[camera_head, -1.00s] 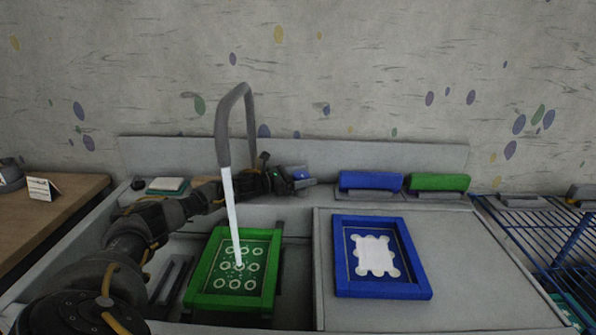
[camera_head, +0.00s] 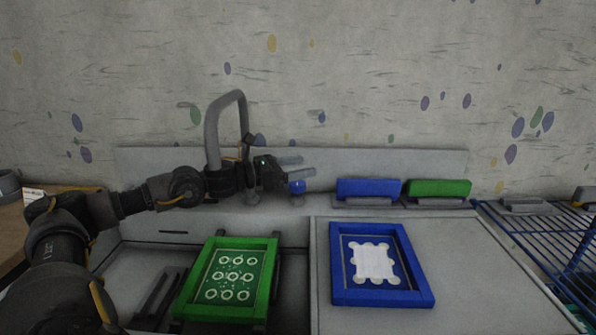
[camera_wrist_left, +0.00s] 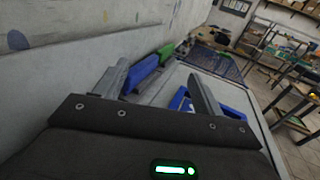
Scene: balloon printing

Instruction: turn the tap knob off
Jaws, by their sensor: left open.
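The tap (camera_head: 212,130) is a grey curved spout rising behind the sink; no water stream shows from it. Its blue knob (camera_head: 297,187) is at the back ledge, right of the spout. My left gripper (camera_head: 301,166) is open, its fingers pointing right, at the knob and appearing just above it; whether they touch it I cannot tell. In the left wrist view the two fingers (camera_wrist_left: 160,82) are apart with nothing seen held between them, and the knob is not visible. A green frame (camera_head: 268,270) with white rings sits in the sink under the spout. My right gripper is not in view.
A blue frame (camera_head: 340,270) with a white sheet lies on the counter (camera_head: 470,280) to the right. A blue block (camera_head: 368,188) and a green block (camera_head: 438,188) stand on the back ledge right of the knob. A blue wire rack (camera_head: 540,230) is at far right.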

